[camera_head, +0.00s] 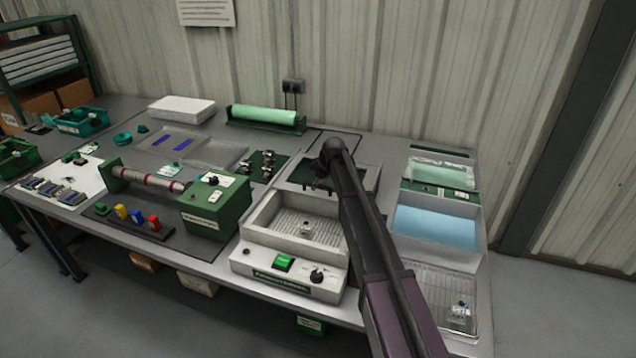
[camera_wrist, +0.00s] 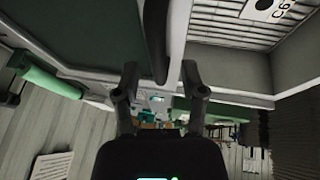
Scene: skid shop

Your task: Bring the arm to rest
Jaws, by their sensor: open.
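My arm reaches from the lower right of the head view up over the table (camera_head: 225,268). Its end, with my gripper (camera_head: 324,172), is above the dark panel area behind the white device. In the wrist view my gripper (camera_wrist: 158,78) shows two dark fingers spread apart with nothing between them. The fingertips are small and partly hidden by the arm in the head view. Nothing is held.
A white device (camera_head: 290,283) with a basin and green switch stands close below the arm. A green-ended roller machine (camera_head: 215,207) is to its left. Trays with blue sheet (camera_head: 436,226) and wire mesh (camera_head: 430,280) lie right of the arm. The corrugated wall (camera_head: 400,70) stands behind.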

